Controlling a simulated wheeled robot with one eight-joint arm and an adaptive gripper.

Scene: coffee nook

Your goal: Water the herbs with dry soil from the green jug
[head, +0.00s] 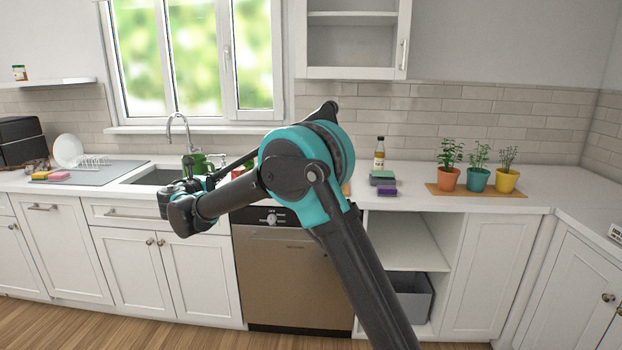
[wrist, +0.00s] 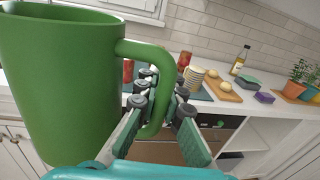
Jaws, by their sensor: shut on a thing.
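The green jug (wrist: 62,85) is large and near at the left of the wrist view, with its handle (wrist: 158,62) between my fingers. My gripper (wrist: 162,88) is shut on that handle. In the head view the jug (head: 196,162) shows partly behind my arm, in front of the sink tap. Three potted herbs stand in a row at the right of the counter: an orange pot (head: 449,179), a teal pot (head: 479,180) and a yellow pot (head: 507,181). The herbs are far right of my gripper. Their soil is too small to judge.
The pots stand on a wooden board (head: 435,188). Left of them are a bottle (head: 379,160), a green-grey block (head: 383,178) and a purple block (head: 387,191). The sink (head: 157,177) is at left.

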